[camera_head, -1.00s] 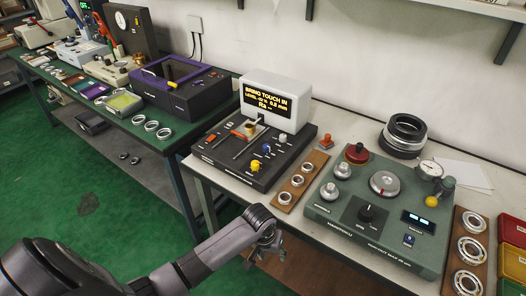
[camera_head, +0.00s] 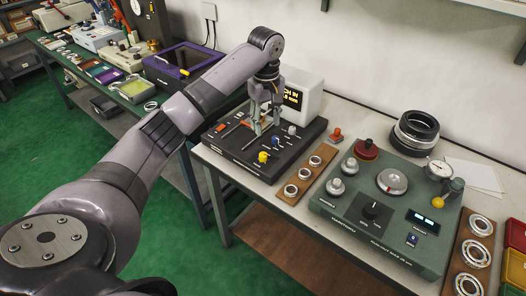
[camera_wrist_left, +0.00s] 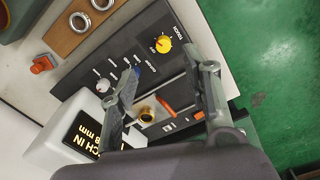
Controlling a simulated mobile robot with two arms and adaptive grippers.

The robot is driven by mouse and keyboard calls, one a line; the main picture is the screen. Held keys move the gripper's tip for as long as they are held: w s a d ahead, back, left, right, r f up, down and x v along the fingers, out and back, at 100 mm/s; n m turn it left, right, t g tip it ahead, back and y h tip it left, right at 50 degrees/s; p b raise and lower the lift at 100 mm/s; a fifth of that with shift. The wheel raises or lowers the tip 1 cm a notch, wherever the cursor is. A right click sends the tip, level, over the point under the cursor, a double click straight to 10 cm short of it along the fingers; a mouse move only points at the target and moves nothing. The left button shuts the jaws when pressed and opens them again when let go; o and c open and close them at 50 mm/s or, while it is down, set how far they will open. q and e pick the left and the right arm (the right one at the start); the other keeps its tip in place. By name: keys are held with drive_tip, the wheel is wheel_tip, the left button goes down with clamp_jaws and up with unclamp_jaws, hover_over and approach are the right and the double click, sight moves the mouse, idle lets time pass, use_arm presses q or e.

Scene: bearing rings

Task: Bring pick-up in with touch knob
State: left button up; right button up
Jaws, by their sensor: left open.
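The dark tester (camera_head: 240,158) stands on the bench with a white display head (camera_head: 300,95), partly hidden by my left arm. Its yellow knob (camera_head: 263,157) is at the front corner; it also shows in the wrist view (camera_wrist_left: 163,45), with a small label beside it. A blue knob (camera_head: 276,141) and a white knob (camera_head: 292,130) sit behind it. The wrist view shows a brass part (camera_wrist_left: 147,113), perhaps the pick-up, and an orange piece (camera_wrist_left: 168,105) between slots. My left gripper (camera_head: 262,128) is open and empty above the panel, pointing down, with the yellow knob beyond its fingertips in the wrist view.
A wooden strip with rings (camera_head: 304,175) lies right of the tester. A green tester (camera_head: 385,200) with knobs stands further right. A small red-orange piece (camera_head: 336,135) lies behind the strip. Black rings (camera_head: 415,133) are stacked near the wall.

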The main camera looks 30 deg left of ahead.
use_arm(q)
wheel_tip(320, 180, up, 3)
drive_tip(key=a+n, duration=0.1)
drive_tip(key=a, duration=0.1)
drive_tip(key=p, duration=0.2)
approach(263, 154)
drive_tip(key=shift+n, duration=0.3)
wheel_tip(263, 154, down, 9)
drive_tip(key=shift+w+r, duration=0.1)
clamp_jaws()
